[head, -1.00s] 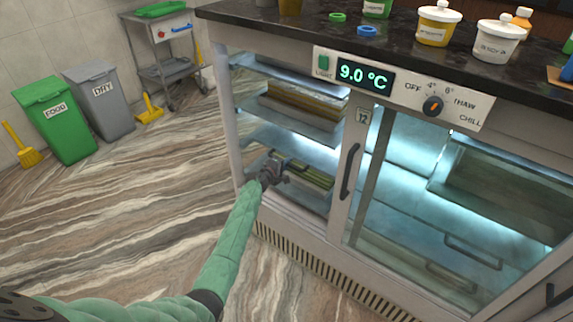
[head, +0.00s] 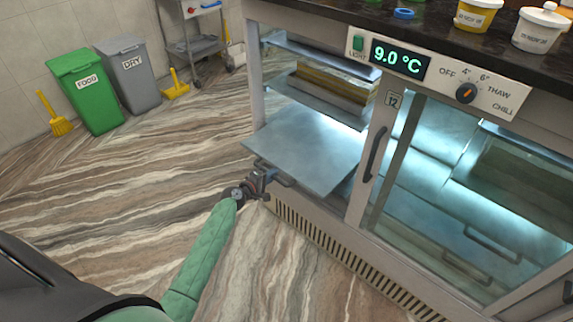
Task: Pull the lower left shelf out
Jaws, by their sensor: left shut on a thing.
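The lower left shelf (head: 308,148), a flat pale metal sheet, sticks out of the left bay of the cooled counter, past its front frame. Its top looks bare. A dark handle (head: 284,180) sits at its front edge. My left gripper (head: 266,173) is shut on that handle, at its left part; the fingers partly hide it. My left arm in a green sleeve reaches up from below. My right gripper is not in view.
An upper shelf (head: 300,92) inside the bay carries layered yellow-brown sweets (head: 335,86). The right glass door (head: 450,190) with its handle is shut. Green (head: 88,95) and grey (head: 132,78) bins stand at the back left. The floor left of the shelf is clear.

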